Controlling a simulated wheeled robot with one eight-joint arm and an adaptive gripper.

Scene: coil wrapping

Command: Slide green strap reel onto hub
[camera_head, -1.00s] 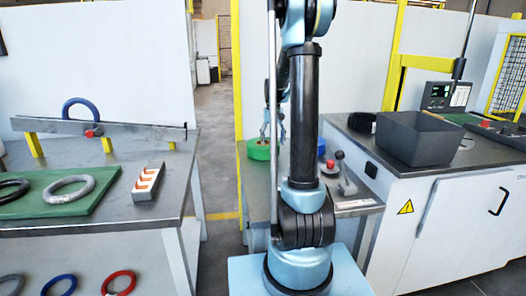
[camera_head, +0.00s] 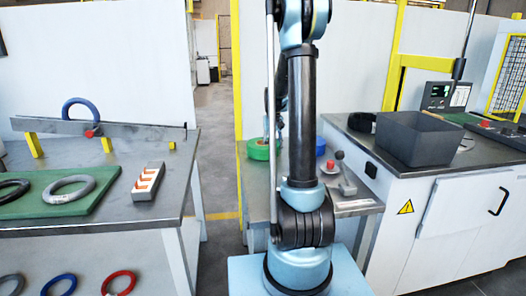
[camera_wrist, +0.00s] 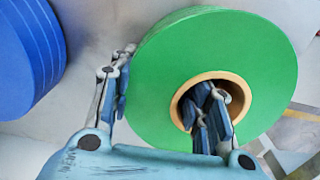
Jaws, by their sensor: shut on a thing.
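The green strap reel (camera_wrist: 165,55) fills the middle of the wrist view, with a tan core around its centre hole. My gripper (camera_wrist: 167,72) is shut on the reel's wound band: one finger is in the core hole, the other against the outer rim at the left. In the head view the green reel (camera_head: 258,149) sits on the small grey table, partly behind my arm. My gripper is hidden there. I cannot make out the hub in either view.
A blue reel (camera_wrist: 28,55) is close left of the green one in the wrist view. In the head view a lever and red knob (camera_head: 331,164) stand on the small table. A grey bin (camera_head: 418,138) stands on the right counter. Several rings lie on the left bench.

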